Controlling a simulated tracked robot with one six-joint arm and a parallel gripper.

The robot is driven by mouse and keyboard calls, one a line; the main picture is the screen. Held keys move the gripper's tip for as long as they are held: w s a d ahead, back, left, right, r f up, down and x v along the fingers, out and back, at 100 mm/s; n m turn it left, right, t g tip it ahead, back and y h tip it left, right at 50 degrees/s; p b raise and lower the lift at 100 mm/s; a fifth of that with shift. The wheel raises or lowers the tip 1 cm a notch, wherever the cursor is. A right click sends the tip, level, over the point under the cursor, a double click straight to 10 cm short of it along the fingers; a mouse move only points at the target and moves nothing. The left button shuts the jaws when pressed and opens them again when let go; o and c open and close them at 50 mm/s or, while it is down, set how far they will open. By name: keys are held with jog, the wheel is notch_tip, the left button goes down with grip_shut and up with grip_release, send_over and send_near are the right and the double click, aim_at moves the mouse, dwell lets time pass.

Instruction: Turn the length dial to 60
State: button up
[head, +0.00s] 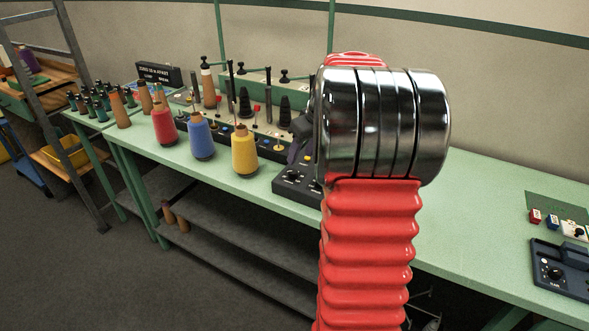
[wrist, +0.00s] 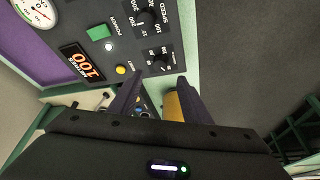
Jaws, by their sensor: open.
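In the wrist view a dark control panel shows two black dials: one marked SPEED (wrist: 147,17) and a second dial (wrist: 158,63) with its own scale. The second dial's label is not readable and its setting is unclear, so I cannot confirm it is the length dial. My gripper (wrist: 160,80) is open, its two dark fingers apart with their tips close to the second dial; whether they touch it I cannot tell. In the head view the dark panel (head: 297,186) sits at the table's front edge, partly hidden by my arm. My gripper is mostly hidden there.
The panel also has a green power button (wrist: 98,32), a yellow button (wrist: 121,70) and a lit display (wrist: 84,63) reading 100. Red (head: 163,127), blue (head: 200,138) and yellow (head: 244,152) yarn cones stand left of it. Another dark box (head: 560,272) lies far right.

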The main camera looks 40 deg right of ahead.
aim_at(293, 171)
jog(key=x, duration=0.8)
jog(key=shift+w+f, duration=0.1)
jog(key=shift+f, duration=0.1)
jog(key=shift+c, duration=0.5)
jog(key=c, duration=0.9)
